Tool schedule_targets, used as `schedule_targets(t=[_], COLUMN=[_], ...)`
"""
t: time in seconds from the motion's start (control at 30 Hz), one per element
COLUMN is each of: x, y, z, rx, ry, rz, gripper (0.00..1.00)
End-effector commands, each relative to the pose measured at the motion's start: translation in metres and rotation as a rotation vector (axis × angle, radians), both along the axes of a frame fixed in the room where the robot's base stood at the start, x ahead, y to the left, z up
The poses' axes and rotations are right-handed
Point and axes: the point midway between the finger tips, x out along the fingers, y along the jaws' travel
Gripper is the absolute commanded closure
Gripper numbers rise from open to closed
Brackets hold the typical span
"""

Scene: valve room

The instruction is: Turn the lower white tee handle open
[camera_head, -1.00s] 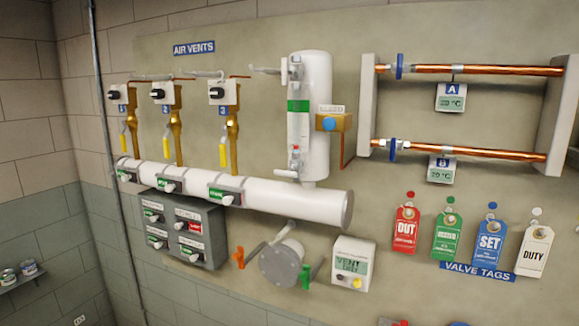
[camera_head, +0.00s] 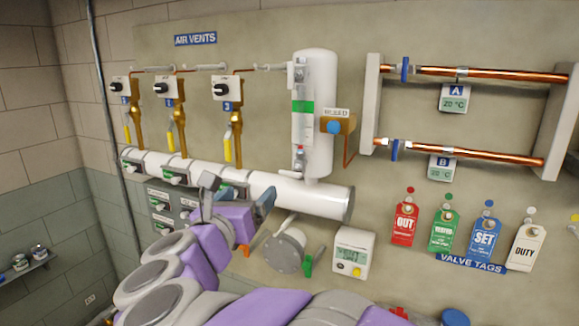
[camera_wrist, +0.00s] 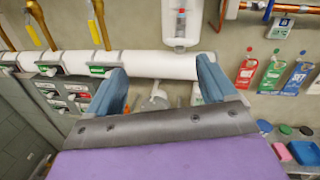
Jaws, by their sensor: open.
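The white vertical cylinder (camera_head: 319,120) on the wall carries a sight gauge with a green band (camera_head: 302,106). The lower white tee handle (camera_head: 299,164) is a small fitting at the gauge's foot, near a red spot; its exact angle is too small to tell. An upper white fitting (camera_head: 296,72) sits at the gauge's top. My gripper (camera_head: 238,196) is open and empty, below and left of the lower handle, in front of the horizontal white pipe. In the wrist view my gripper's blue fingers (camera_wrist: 161,82) are spread wide, with the cylinder's lower end (camera_wrist: 181,28) above and beyond them.
The horizontal white pipe (camera_head: 320,200) runs below the cylinder. A grey round flange (camera_head: 284,254) with a green handle (camera_head: 308,264) and a display box (camera_head: 353,252) sit lower. Yellow-handled brass valves (camera_head: 236,143) are left, copper pipes (camera_head: 460,151) right. Valve tags (camera_head: 405,222) hang lower right.

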Motion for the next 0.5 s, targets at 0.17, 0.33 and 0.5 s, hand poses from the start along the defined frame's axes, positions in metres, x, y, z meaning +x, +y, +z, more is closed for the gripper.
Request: schedule_targets(t=[0.17,0.33,0.5], x=[-0.015,-0.013,0.005], y=[-0.007,-0.016,-0.025], z=[-0.006,-0.008,-0.007], rx=[0.125,0.156,0.156], ry=[-0.01,-0.014,-0.016], rz=[-0.119,-0.151,-0.154], gripper=[0.15,0.15,0.15])
